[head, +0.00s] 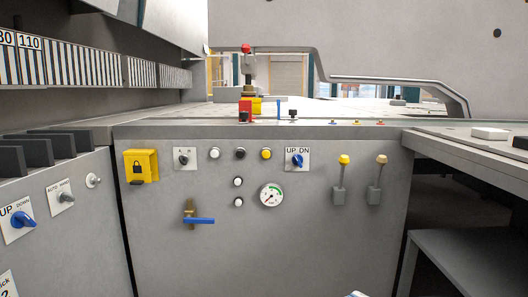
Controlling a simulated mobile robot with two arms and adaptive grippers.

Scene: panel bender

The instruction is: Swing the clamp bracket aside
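I cannot tell for sure which part is the clamp bracket. The likeliest is an upright dark post with a red knob (246,48) on top, standing on the bender's table behind the front panel. A red block (244,108) and a yellow block (257,106) sit at its foot. A thin blue upright pin (278,107) stands just right of them. Neither of my grippers shows in the head view. A small pale and blue piece at the bottom edge is too cut off to identify.
The grey front panel (230,255) carries a yellow lock box (141,166), a blue-handled brass valve (199,220), a gauge (271,195) and two levers (344,160). A side panel with switches stands left. A grey table (470,150) juts out at right.

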